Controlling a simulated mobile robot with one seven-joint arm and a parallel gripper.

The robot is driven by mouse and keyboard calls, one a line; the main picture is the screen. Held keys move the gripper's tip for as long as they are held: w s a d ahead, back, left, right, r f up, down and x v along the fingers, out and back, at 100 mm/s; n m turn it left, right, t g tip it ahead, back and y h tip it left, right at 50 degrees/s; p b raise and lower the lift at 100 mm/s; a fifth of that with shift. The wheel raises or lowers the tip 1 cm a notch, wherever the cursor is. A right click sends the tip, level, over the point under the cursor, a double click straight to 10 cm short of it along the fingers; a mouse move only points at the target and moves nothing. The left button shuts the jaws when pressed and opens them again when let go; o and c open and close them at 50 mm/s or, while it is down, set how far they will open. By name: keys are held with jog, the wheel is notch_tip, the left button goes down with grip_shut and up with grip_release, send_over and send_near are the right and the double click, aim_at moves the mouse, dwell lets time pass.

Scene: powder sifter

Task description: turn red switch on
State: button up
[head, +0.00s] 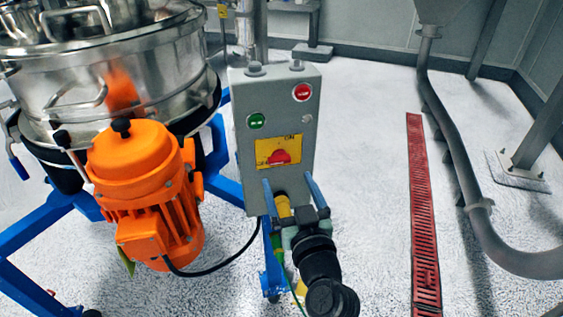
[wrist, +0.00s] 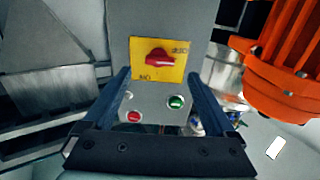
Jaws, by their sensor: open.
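The red switch (head: 279,157) sits on a yellow plate (head: 264,153) on the front of a grey control box (head: 240,178). Its handle lies roughly sideways. In the wrist view, which shows the box upside down, the red switch (wrist: 158,58) is fully visible on the yellow plate (wrist: 140,45). My gripper (head: 287,180) is open and empty, just below and in front of the switch. In the wrist view its two blue fingers (wrist: 159,76) are spread to either side, with the switch slightly beyond the tips. I see no contact with the switch.
A green button (head: 256,121) and a red button (head: 302,92) are above the plate. An orange motor (head: 147,185) and a steel sifter (head: 110,75) on a blue frame stand left. A grey pipe (head: 455,155) runs at right. Floor around the red drain grate (head: 422,215) is open.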

aim_at(280, 163)
jog(key=shift+x, duration=3.2)
jog(key=c, duration=1.4)
